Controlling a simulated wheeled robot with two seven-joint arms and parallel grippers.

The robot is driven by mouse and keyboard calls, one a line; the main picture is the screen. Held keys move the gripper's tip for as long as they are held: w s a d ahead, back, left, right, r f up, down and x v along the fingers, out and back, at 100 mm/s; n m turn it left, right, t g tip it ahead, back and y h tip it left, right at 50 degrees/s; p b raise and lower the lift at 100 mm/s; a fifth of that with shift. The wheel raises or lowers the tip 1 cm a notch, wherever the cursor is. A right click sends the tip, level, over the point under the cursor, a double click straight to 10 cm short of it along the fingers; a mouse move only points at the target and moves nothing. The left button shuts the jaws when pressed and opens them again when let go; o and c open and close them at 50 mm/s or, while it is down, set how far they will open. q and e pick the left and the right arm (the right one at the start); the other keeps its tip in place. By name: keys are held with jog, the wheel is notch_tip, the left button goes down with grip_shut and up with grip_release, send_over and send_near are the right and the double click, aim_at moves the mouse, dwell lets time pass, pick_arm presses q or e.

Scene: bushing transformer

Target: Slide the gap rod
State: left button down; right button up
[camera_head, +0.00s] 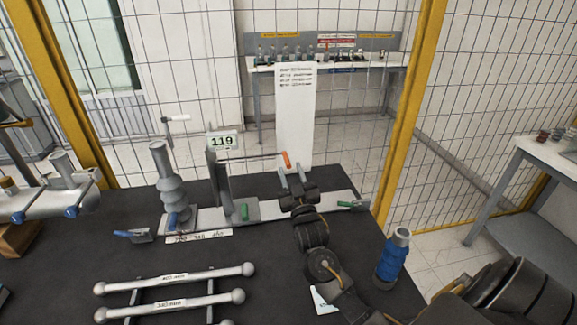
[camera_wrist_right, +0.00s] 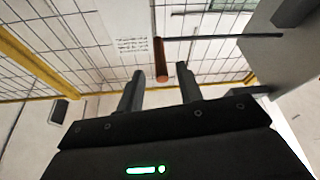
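The gap rod is a thin dark horizontal rod (camera_head: 253,158) with an orange handle (camera_head: 286,160) at its right end. It runs from an upright post (camera_head: 213,168) on a pale rail on the black table. My right gripper (camera_head: 291,171) is open just in front of the handle. In the right wrist view the orange handle (camera_wrist_right: 160,60) shows ahead of and between the two separated fingers (camera_wrist_right: 160,82), with visible space on both sides. I cannot tell whether the handle lies inside the fingertips' reach. My left gripper is in neither view.
A grey ribbed insulator (camera_head: 169,182) stands on the rail's left, beside a 119 sign (camera_head: 222,141). White ball-ended bars (camera_head: 175,280) lie at the front. A blue bottle-like piece (camera_head: 393,257) stands right of my right arm. A yellow-framed mesh fence (camera_head: 410,95) lies behind.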

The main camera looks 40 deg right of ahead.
jog(key=b+v, duration=0.1)
jog(key=v, duration=0.4)
jog(key=shift+s+a, duration=0.1)
jog(key=shift+s, duration=0.15)
